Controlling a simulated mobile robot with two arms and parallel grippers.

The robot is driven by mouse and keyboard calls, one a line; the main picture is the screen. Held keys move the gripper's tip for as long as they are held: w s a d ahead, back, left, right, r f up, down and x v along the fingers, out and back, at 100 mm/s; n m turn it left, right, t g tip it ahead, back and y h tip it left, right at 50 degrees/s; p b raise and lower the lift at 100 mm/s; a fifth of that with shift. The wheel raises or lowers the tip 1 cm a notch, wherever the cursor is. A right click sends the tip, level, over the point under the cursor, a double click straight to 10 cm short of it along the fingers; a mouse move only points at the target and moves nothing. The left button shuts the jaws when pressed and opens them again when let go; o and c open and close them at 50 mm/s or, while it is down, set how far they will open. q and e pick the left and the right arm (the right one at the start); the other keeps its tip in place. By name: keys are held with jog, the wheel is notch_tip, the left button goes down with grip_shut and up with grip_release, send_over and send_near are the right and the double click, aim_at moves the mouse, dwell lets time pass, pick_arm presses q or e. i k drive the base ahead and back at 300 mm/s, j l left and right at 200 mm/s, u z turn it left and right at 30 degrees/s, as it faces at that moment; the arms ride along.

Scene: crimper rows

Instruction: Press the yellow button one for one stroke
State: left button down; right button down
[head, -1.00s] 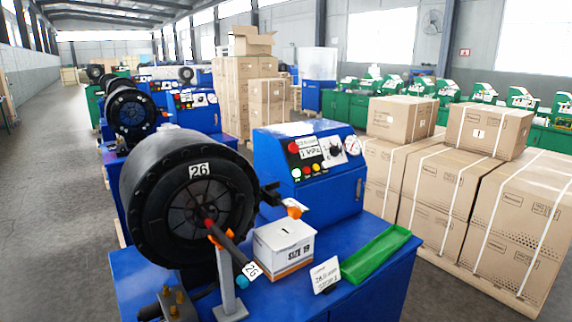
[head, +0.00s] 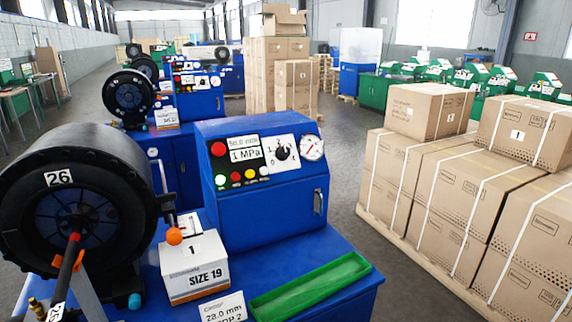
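The yellow button (head: 250,173) is a small round button on the sloped front of the blue control box (head: 262,205). Above are a large red button (head: 218,149), a "1 MPa" display (head: 244,155), a dial (head: 282,153) and a gauge (head: 312,147). Neither of my grippers shows in the head view, and nothing touches the buttons.
A black crimper head (head: 100,185) marked 26 stands at left, with a rod in its centre. A "SIZE 19" box (head: 196,275), an orange ball knob (head: 174,236), a label card (head: 222,308) and a green tray (head: 310,288) are in front. Strapped cartons (head: 450,215) stand at right beyond open floor.

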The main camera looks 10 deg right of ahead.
aim_at(249, 173)
jog(key=l, duration=0.45)
jog(key=i+l, duration=0.15)
jog(key=l, duration=0.8)
jog(key=i, duration=0.05)
